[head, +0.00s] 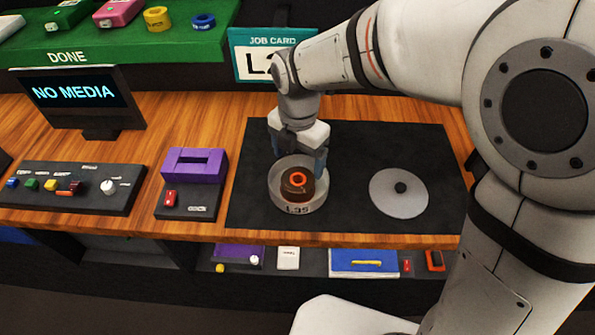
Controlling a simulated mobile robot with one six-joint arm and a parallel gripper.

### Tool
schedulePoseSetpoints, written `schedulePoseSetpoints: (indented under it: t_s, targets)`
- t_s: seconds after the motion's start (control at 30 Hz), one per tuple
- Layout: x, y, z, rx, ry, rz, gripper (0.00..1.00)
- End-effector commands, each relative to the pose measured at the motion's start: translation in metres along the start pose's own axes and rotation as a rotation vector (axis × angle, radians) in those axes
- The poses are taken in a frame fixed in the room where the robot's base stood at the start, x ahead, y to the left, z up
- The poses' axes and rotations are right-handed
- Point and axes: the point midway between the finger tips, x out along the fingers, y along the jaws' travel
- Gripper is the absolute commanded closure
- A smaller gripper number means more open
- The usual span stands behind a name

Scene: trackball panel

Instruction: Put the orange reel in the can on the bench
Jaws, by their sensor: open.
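The orange reel (296,191), dark brown with a bright orange ring at its centre, sits within the rim of a round, pale grey can (312,203) on the bench. I cannot tell whether it lies flat on the can's floor. The can's front bears a label that looks like "L35". My gripper (299,160) points down just above and behind the reel, its blue-grey fingers apart and holding nothing that I can see. The far side of the can is partly hidden by the fingers.
A grey disc with a dark knob (410,205), like a lid, lies on the black mat (350,150) to the right. A purple slotted device (194,165) and a control panel (75,200) stand left. A monitor (80,97) reads "NO MEDIA". A job card (262,40) stands behind, partly hidden.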

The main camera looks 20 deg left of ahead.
Motion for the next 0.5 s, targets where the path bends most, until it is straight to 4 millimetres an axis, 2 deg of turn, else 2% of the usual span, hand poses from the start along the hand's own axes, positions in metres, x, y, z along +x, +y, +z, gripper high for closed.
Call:
schedulePoseSetpoints:
  t_s: [0.1,0.2,0.5]
  targets:
    - [-0.021,0.001,0.0,0.0,-0.001,0.002,0.16]
    - [-0.031,0.0,0.0,-0.001,0.0,0.0,0.16]
    - [-0.039,0.0,-0.001,-0.001,0.001,-0.001,0.16]
